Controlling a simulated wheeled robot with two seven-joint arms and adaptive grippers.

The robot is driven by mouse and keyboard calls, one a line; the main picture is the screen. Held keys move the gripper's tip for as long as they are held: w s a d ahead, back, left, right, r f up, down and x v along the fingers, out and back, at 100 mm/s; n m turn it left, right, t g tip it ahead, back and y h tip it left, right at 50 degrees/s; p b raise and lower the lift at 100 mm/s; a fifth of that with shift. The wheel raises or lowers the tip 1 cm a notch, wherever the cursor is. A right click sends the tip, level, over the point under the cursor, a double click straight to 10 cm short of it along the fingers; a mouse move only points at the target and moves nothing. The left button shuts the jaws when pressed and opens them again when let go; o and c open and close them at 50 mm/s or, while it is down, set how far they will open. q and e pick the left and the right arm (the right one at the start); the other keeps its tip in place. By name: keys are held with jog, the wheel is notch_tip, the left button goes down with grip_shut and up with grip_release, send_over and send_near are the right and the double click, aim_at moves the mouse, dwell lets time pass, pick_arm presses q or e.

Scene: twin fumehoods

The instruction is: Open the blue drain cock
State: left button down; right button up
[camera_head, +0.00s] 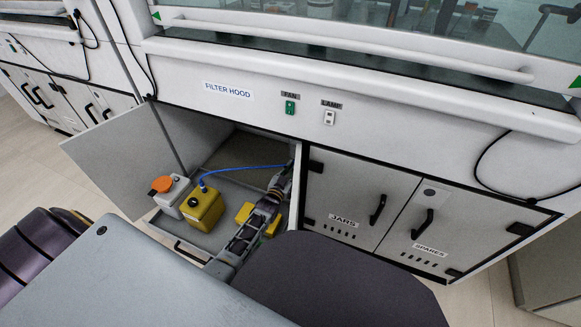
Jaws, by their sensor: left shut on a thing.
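My left gripper (281,181) is inside the open cabinet under the filter hood, close to its right wall. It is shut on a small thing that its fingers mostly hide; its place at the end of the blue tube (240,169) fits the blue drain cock. The cock itself cannot be made out. The blue tube runs from the yellow canister (205,213) to the gripper's fingertips. My right gripper is not in view.
A white container with an orange cap (162,184) stands left of the yellow canister. Another yellow thing (245,212) is partly behind my arm. The cabinet door (125,160) stands open at left. The jars door (357,195) and spares door (432,225) are shut.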

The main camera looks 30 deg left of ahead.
pick_arm(q)
jog(key=shift+n, duration=0.5)
jog(key=c, duration=1.6)
grip_release()
jog(key=shift+o, duration=0.2)
jog(key=shift+s, duration=0.15)
jog(key=s, duration=1.1)
jog(key=shift+s+d, duration=0.35)
jog(key=shift+s, duration=0.1)
